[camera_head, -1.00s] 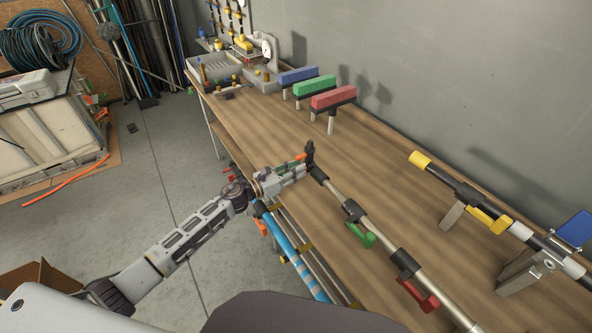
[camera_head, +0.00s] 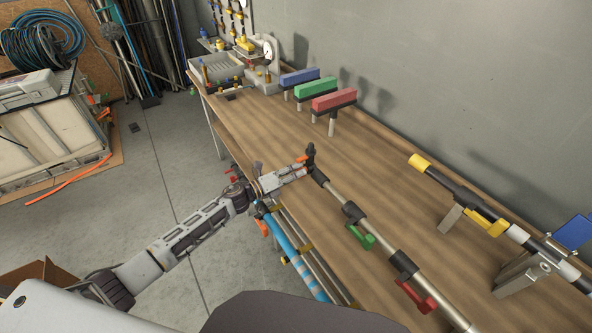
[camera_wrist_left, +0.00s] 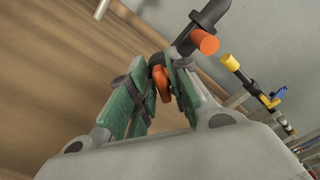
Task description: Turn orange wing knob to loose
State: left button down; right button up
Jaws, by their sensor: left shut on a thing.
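In the left wrist view the orange wing knob (camera_wrist_left: 163,84) sits between the fingers of my left gripper (camera_wrist_left: 156,66), on a dark fitting. My left gripper (camera_head: 303,168) is shut on it, its green-padded fingers hiding part of the knob. In the head view the gripper reaches the far end of the pole (camera_head: 381,227), beside a dark upright piece (camera_head: 310,153). A small orange part (camera_head: 302,159) shows there. I cannot read the knob's loose or tight setting. My right gripper is not in view.
Green (camera_head: 363,238) and red (camera_head: 418,297) levers are on the same pole, nearer me. Blue, green and red blocks (camera_head: 333,100) stand behind. The wooden bench (camera_head: 262,135) is clear between them.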

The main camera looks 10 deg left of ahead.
pick_arm(q)
jog(key=n+p, duration=0.1)
jog(key=n, duration=0.3)
jog(key=shift+a+f+n, duration=0.1)
jog(key=shift+f+n, duration=0.05)
jog(key=shift+n, duration=0.15)
jog(key=n+p, duration=0.1)
jog(key=n, duration=0.2)
jog(key=shift+f, duration=0.1)
jog(key=shift+f+n+p, duration=0.15)
jog(key=shift+n+p, duration=0.3)
jog(key=shift+n, duration=0.35)
jog(key=c, duration=1.5)
grip_release()
jog(key=shift+v, duration=5.95)
